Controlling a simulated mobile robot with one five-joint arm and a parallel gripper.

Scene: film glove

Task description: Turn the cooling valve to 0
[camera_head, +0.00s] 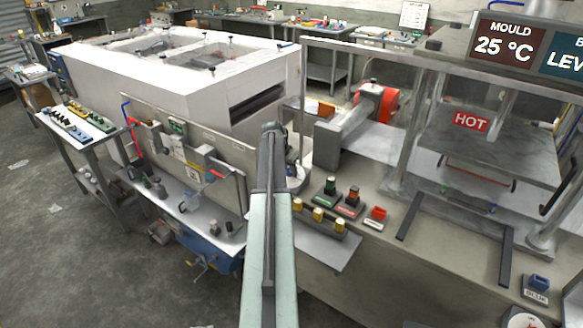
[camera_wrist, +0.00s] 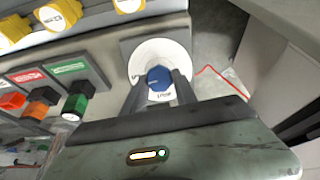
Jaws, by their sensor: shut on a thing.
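The cooling valve is a blue knob (camera_wrist: 159,75) in the middle of a round white dial plate (camera_wrist: 145,54) in the wrist view. My gripper (camera_wrist: 160,86) has one finger on each side of the knob and is shut on it. A short pale line shows on the knob's left side. Small dark lettering shows on the dial below the knob, upside down; I cannot read a number on it. In the head view my arm hides the knob and most of my gripper.
Green (camera_wrist: 76,103), orange (camera_wrist: 40,103) and red (camera_wrist: 12,101) knobs stand left of the dial, with yellow knobs (camera_wrist: 60,14) beyond. In the head view, a press with a HOT sign (camera_head: 470,121) stands right, and a white machine (camera_head: 200,60) stands left.

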